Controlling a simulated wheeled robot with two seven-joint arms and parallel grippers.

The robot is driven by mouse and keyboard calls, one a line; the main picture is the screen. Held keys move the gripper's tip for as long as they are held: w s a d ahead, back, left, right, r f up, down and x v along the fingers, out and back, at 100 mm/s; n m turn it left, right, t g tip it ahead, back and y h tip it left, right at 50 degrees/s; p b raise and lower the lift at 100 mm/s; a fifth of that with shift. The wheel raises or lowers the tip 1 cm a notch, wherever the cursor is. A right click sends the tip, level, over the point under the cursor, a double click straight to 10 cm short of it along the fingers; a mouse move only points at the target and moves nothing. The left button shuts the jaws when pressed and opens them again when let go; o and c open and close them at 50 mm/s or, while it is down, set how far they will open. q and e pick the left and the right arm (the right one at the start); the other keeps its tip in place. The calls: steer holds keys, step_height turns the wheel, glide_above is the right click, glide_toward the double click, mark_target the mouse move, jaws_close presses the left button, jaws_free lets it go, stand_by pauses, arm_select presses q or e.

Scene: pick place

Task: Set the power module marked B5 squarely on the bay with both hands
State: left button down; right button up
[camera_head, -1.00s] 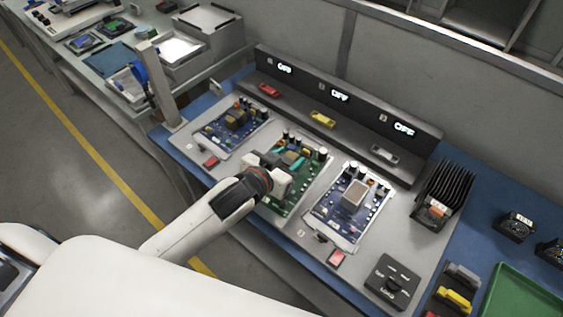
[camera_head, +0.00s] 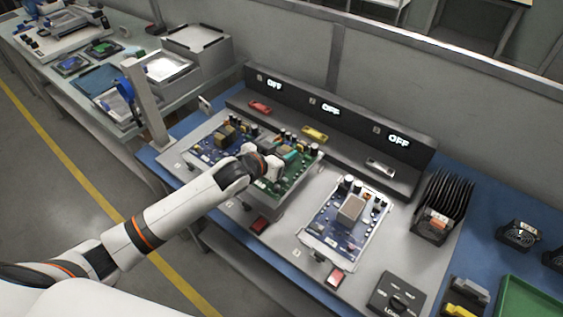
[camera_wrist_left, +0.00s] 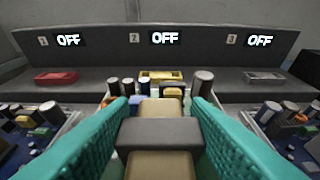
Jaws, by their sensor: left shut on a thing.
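My left gripper (camera_head: 270,168) is shut on the beige block (camera_wrist_left: 160,108) of a green circuit board (camera_head: 296,186). In the left wrist view its teal fingers (camera_wrist_left: 160,128) flank the block, which has a grey band. The green board appears raised above the middle of the grey panel, its side edge showing, and it overlaps the blue board to its left in the picture. A B5 mark is not readable on any board. My right gripper is not in view.
Blue boards lie left (camera_head: 215,140) and right (camera_head: 350,212) on the grey panel (camera_head: 290,235). The back console (camera_head: 350,125) has three displays reading OFF. A black finned heatsink (camera_head: 441,205), a black switch box (camera_head: 397,292) and a green tray (camera_head: 535,300) are at right.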

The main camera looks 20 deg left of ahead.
arm_select(q)
steer(key=shift+f, duration=1.7)
steer(key=shift+f, duration=0.15)
steer(key=c, duration=0.8)
jaws_free()
steer(key=shift+f, duration=0.15)
steer(key=shift+o, duration=0.2)
steer(key=shift+s, duration=0.1)
steer(key=shift+r, duration=0.2)
steer(key=v, duration=1.2)
steer(key=shift+f, duration=0.1)
